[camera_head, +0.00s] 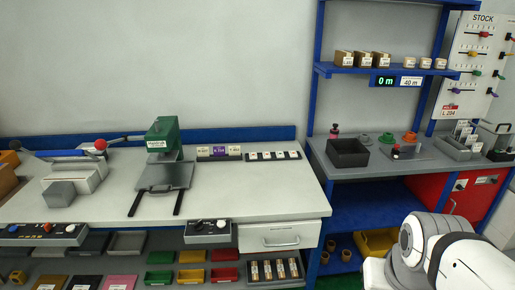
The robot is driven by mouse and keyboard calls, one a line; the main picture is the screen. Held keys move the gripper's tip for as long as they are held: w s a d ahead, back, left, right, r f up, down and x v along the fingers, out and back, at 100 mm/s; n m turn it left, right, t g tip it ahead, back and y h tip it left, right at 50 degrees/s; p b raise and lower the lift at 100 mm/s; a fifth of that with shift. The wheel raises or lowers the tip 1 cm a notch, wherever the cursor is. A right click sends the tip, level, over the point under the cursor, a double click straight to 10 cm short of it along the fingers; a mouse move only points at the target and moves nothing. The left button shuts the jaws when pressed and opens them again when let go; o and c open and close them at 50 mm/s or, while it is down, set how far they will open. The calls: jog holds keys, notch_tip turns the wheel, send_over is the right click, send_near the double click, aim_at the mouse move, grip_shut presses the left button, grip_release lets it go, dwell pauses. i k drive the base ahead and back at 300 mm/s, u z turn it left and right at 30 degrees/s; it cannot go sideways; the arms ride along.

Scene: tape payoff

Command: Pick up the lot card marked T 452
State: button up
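A dark holder (219,158) on the back of the white bench carries three small lot cards. The left card (203,152) and the right card (235,150) are pale, and the middle card (220,151) is purple. Their lettering is too small to read surely, so I cannot tell which one is marked T 452. Another card (450,107), red and white and apparently reading L 204, hangs on the stock board at upper right. My gripper is outside the picture; only part of my white arm shows at lower right.
A green-headed press (163,138) stands left of the card holder. A dark strip with several small white pieces (273,155) lies right of it. The bench front (260,205) is clear. A blue rack (318,100) borders the right side.

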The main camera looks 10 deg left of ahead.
aim_at(234, 150)
jog(key=u, duration=0.05)
jog(key=i, duration=1.65)
jog(key=z, duration=0.05)
